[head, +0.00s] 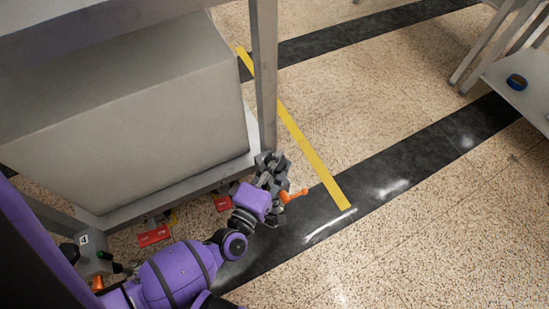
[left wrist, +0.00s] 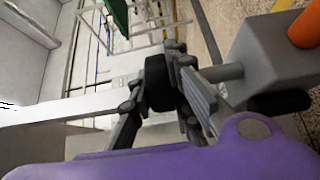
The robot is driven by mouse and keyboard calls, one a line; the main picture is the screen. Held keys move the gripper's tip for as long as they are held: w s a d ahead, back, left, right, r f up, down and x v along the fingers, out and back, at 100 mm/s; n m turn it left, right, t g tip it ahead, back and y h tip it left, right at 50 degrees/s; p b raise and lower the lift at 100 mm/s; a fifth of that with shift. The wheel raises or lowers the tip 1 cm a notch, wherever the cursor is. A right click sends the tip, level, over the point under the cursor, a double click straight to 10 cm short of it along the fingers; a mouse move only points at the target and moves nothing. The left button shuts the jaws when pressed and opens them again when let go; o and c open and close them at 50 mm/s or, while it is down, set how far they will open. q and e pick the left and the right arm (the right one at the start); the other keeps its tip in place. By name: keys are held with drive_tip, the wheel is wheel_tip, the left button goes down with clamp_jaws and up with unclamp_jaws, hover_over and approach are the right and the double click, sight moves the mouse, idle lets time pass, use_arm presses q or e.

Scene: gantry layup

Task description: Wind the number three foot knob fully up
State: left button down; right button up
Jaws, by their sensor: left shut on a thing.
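My left gripper (head: 268,168) is at the lower corner of the grey frame, beside its upright post. In the left wrist view the gripper (left wrist: 165,90) is shut on a black round knob (left wrist: 158,84), one finger on each side. A short grey shaft joins the knob area to a grey foot block (left wrist: 270,62) with an orange cylinder (left wrist: 305,28). In the head view an orange part (head: 294,194) sticks out just right of the gripper. The gripper hides the knob there, and no number shows on this foot. My right gripper is not in view.
Another foot, labelled 4 (head: 84,240), stands at the lower left. Red tags (head: 153,235) lie under the frame's lower rail (head: 180,190). A large grey box (head: 125,120) sits on the frame.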

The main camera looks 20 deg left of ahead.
use_arm(q)
drive_tip(key=shift+y, duration=0.4)
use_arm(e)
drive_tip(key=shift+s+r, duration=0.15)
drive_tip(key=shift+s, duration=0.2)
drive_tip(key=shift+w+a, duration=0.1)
use_arm(q)
drive_tip(key=c, duration=1.7)
unclamp_jaws()
drive_tip(key=shift+o, duration=0.3)
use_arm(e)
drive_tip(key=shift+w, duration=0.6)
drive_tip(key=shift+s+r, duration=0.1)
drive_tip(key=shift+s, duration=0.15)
